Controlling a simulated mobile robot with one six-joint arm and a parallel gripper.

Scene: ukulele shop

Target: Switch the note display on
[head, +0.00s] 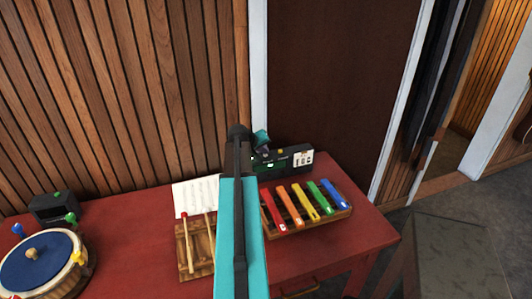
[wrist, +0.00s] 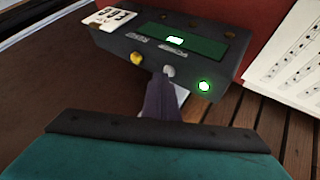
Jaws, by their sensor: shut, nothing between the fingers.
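The note display (head: 290,157) is a dark box at the back of the red table, with a white card on one end. In the wrist view the note display (wrist: 120,40) shows a green screen with a bright patch, a yellow button (wrist: 137,59), a grey round button (wrist: 169,71) and a glowing green light (wrist: 204,86). My gripper (wrist: 166,84) is shut and empty, its tip at or just in front of the grey button. I cannot tell whether it touches. In the head view my arm hides the display's left part.
A rack of coloured bars (head: 305,206) stands before the display. Mallets on a wooden block (head: 193,262), a music sheet (head: 195,196), a small dark box (head: 52,208) and a blue-topped drum (head: 40,266) are further left. The table (head: 130,222) is bare between drum and block.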

